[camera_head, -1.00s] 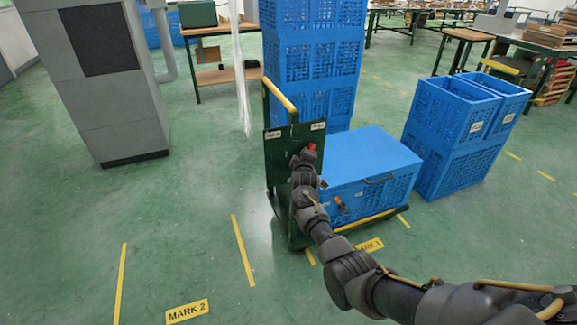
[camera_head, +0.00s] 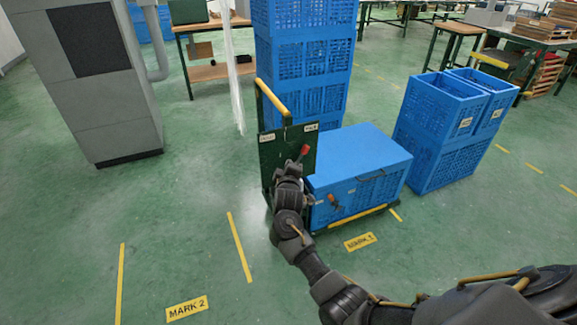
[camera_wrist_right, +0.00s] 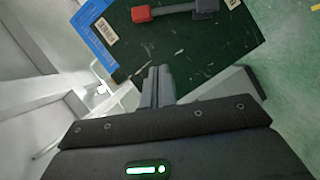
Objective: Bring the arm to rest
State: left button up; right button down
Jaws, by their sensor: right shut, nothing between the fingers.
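My right arm comes in from the lower right in the head view and reaches to the green upright panel (camera_head: 273,150) of a trolley. The right gripper (camera_wrist_right: 158,72) shows in the wrist view with its fingers together and nothing between them. It points at the panel, which also shows there (camera_wrist_right: 185,45). A grey bar with a red end (camera_wrist_right: 142,14) lies across the panel beyond the fingertips, apart from them in the picture. The red end also shows in the head view (camera_head: 304,150). The fingertips are hidden there by my wrist. My left gripper is out of view.
A lidded blue crate (camera_head: 358,158) sits on the trolley beside my forearm. A tall blue crate stack (camera_head: 303,60) stands behind, with more blue crates (camera_head: 440,130) to the right. A grey cabinet (camera_head: 95,90) stands at left. Green floor is clear around the yellow MARK 2 label (camera_head: 187,309).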

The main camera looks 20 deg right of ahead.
dwell(0.4)
